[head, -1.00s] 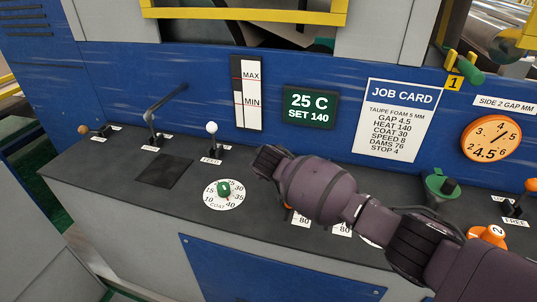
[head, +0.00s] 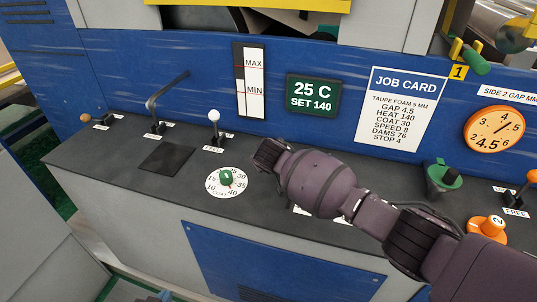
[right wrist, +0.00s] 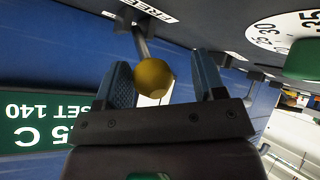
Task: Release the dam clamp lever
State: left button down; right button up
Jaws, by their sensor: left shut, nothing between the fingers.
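A lever with a mustard-yellow ball knob (right wrist: 153,77) stands between the fingers of my right gripper (right wrist: 163,82) in the right wrist view, beside a FREE label. The gripper is open, with a gap on both sides of the knob. In the head view, my right gripper's fingers are hidden behind its body, over the console. A white-ball lever (head: 214,116) with its own label stands to its left; I cannot tell whether it is the same lever. Only a blue-green tip of my left gripper (head: 165,296) shows at the bottom edge, shut and empty.
The green-handled COAT dial (head: 226,182) lies close below and left of my right gripper. A bent grey lever (head: 153,105) stands further left. On the wall are a gauge (head: 250,75), a temperature display (head: 313,95) and the job card (head: 403,110). An orange-knobbed lever (head: 531,177) is far right.

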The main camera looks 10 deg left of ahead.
jog(key=shift+d+r, duration=0.1)
jog(key=shift+r, duration=0.05)
jog(key=shift+s+r, duration=0.3)
jog(key=shift+r, duration=0.05)
jog(key=p+v, duration=0.1)
jog(key=v, duration=0.8)
jog(key=shift+s, duration=0.35)
jog(key=shift+d+r, duration=0.1)
jog(key=shift+m+g, duration=0.8)
jog(key=s+d+f, duration=0.1)
jog(key=s, duration=0.1)
jog(key=s+d+f, duration=0.3)
jog(key=s+d, duration=0.1)
jog(key=shift+s+f, duration=0.3)
jog(key=shift+s, duration=0.05)
jog(key=s+d+f+m+g+h, duration=0.1)
jog(key=s+d+f+m+g, duration=0.15)
jog(key=s+d, duration=1.25)
jog(key=s+d+f+m+g+h, duration=0.15)
jog(key=s+d+m, duration=0.25)
jog(key=s+d, duration=1.05)
jog(key=w+f+t, duration=0.2)
jog(key=f+t, duration=0.1)
jog(key=f, duration=0.2)
jog(key=w+a+f+n+t, duration=0.1)
jog(key=w+f+t, duration=0.2)
jog(key=f, duration=0.3)
jog(key=shift+w+a+f+t+y, duration=0.15)
jog(key=shift+w+a+t+y, duration=0.15)
jog(key=shift+t, duration=0.5)
